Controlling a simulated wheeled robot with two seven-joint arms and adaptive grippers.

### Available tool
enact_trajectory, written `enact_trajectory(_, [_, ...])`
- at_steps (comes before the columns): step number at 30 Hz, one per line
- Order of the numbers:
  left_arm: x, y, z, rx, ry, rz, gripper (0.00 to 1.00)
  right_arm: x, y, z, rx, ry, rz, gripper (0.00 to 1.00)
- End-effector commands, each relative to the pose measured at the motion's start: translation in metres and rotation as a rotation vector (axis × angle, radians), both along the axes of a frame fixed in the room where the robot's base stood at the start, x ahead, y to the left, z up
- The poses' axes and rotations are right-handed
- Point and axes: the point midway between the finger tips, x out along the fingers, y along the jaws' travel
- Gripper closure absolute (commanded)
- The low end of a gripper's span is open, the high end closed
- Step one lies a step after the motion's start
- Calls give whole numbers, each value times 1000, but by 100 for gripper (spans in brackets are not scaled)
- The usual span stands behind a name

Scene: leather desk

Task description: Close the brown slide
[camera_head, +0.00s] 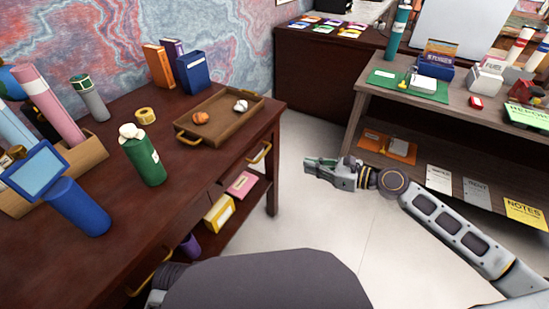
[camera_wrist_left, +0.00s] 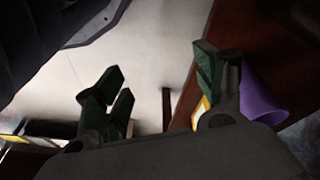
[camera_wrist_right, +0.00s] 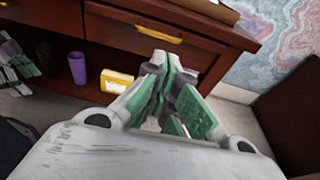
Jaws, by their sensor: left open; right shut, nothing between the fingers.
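The brown desk (camera_head: 95,220) has drawer fronts with brass handles along its side. One brown drawer's handle (camera_head: 260,152) is near the desk's right end; a brass handle on a brown drawer front (camera_wrist_right: 160,34) also shows in the right wrist view. How far any drawer stands out is hard to tell. My right gripper (camera_head: 312,163) is shut and empty, to the right of the desk and apart from it, pointing toward it. My left gripper (camera_wrist_left: 155,85) is open and empty, low beside the desk in the left wrist view; my own body hides it in the head view.
The desk top holds a brown tray (camera_head: 188,130), a green bottle (camera_head: 146,162) and a blue cylinder (camera_head: 82,212). A yellow box (camera_head: 220,212) and a purple cup (camera_wrist_right: 77,69) sit on the shelf below. A second table (camera_head: 365,105) stands right. The floor between is clear.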

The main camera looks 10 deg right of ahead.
Motion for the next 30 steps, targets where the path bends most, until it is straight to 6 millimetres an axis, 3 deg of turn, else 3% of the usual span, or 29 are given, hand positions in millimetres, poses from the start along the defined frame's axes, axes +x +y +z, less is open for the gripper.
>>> enact_trajectory(30, [-2, -2, 8, -10, -12, -2, 30, 37, 52, -12, 1, -3, 0, 100])
